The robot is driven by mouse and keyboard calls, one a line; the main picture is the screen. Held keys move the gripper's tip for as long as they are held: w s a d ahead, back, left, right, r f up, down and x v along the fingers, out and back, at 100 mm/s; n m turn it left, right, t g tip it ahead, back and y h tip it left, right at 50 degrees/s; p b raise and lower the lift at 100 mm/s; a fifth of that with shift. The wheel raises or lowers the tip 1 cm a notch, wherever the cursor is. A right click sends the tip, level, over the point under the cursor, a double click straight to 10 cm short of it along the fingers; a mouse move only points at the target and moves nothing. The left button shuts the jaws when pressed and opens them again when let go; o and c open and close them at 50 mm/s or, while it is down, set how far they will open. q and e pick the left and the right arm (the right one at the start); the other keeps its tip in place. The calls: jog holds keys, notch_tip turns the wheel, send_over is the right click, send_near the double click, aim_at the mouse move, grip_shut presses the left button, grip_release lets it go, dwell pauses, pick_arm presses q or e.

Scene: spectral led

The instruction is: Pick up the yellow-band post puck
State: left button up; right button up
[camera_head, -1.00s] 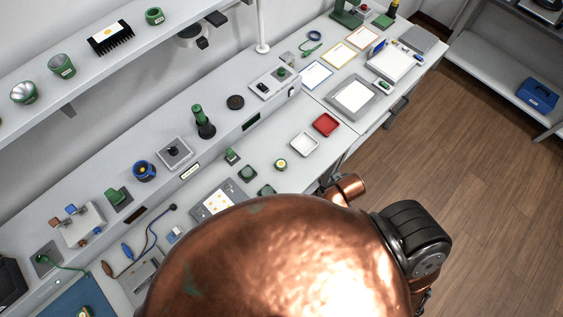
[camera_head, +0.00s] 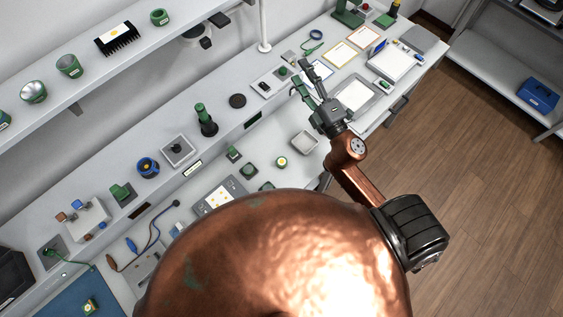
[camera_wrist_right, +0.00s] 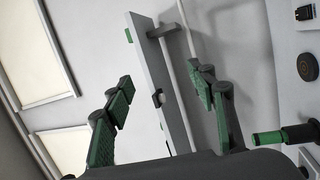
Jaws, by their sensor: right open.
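A small round green puck with a pale top and yellow centre (camera_head: 281,162) sits on the bench left of the white tray. Other small green pieces stand near it, one (camera_head: 250,170) just to its left. I cannot tell for certain which is the yellow-band post puck; no yellow band is clear at this size. My right gripper (camera_head: 301,78) is open and empty over the bench, beyond and right of these pieces. Its two green-padded fingers stand apart in the right wrist view (camera_wrist_right: 157,88), with no puck between them. My left gripper is out of view.
The small white tray (camera_head: 304,142) lies close to my right arm. A dark green post (camera_head: 205,121) stands upright on the raised ledge. My copper body hides the front of the bench.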

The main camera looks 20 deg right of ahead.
jog(key=s+a+n+g+y, duration=0.2)
jog(key=a+n+g+y, duration=0.3)
jog(key=a+n, duration=0.4)
jog(key=s+a+n+g+y, duration=0.2)
jog(key=a+n+y, duration=0.5)
jog(key=a+n, duration=0.25)
jog(key=n+g+h, duration=1)
jog(key=n+g, duration=0.1)
jog(key=n, duration=0.1)
send_near(282, 161)
jog(key=f, duration=0.1)
jog(key=shift+x, duration=1.05)
jog(key=p+x, duration=0.1)
jog(key=x, duration=0.4)
jog(key=shift+a+r+p, duration=0.15)
jog(key=shift+a+p, duration=0.05)
jog(key=shift+p, duration=0.15)
jog(key=shift+w+f, duration=0.1)
jog(key=shift+f, duration=0.25)
